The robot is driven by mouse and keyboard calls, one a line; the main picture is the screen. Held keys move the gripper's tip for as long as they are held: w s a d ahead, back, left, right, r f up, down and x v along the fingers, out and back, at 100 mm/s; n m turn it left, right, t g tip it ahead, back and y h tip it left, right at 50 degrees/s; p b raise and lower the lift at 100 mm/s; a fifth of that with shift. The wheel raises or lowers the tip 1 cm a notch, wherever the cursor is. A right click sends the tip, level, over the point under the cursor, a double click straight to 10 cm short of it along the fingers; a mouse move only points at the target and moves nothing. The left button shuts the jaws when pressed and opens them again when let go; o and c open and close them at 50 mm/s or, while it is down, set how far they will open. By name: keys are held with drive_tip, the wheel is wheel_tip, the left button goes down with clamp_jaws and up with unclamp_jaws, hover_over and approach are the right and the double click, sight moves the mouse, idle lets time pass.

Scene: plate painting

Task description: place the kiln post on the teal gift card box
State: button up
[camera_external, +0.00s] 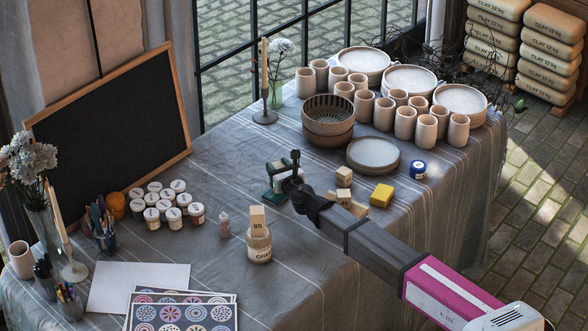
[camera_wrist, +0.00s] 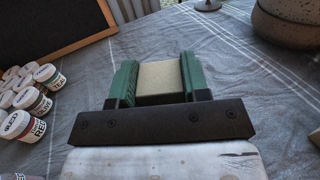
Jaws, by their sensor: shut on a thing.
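My gripper (camera_external: 276,181) is at the middle of the table, its green fingers pointing left and away from the arm. In the wrist view, the gripper (camera_wrist: 158,82) is shut on a pale cream block, which I take as the kiln post (camera_wrist: 160,78). A green finger touches each side of the block. The lower part of the post is hidden by the dark bar of my gripper. I cannot tell whether the post touches the cloth. I cannot make out a teal gift card box in either view.
Paint jars (camera_external: 173,214) stand to the left. Wooden blocks (camera_external: 344,175) and a yellow block (camera_external: 381,195) lie to the right. A bowl stack (camera_external: 328,128) stands behind. Cloth between the paint jars and my gripper is clear.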

drive_tip(key=shift+f, duration=0.4)
drive_tip(key=o, duration=1.1)
drive_tip(key=shift+f, duration=0.15)
drive_tip(key=shift+s+d, duration=0.15)
drive_tip(key=shift+s, duration=0.25)
drive_tip(key=v, duration=0.5)
wheel_tip(320, 180, up, 7)
drive_tip(key=shift+w, duration=0.35)
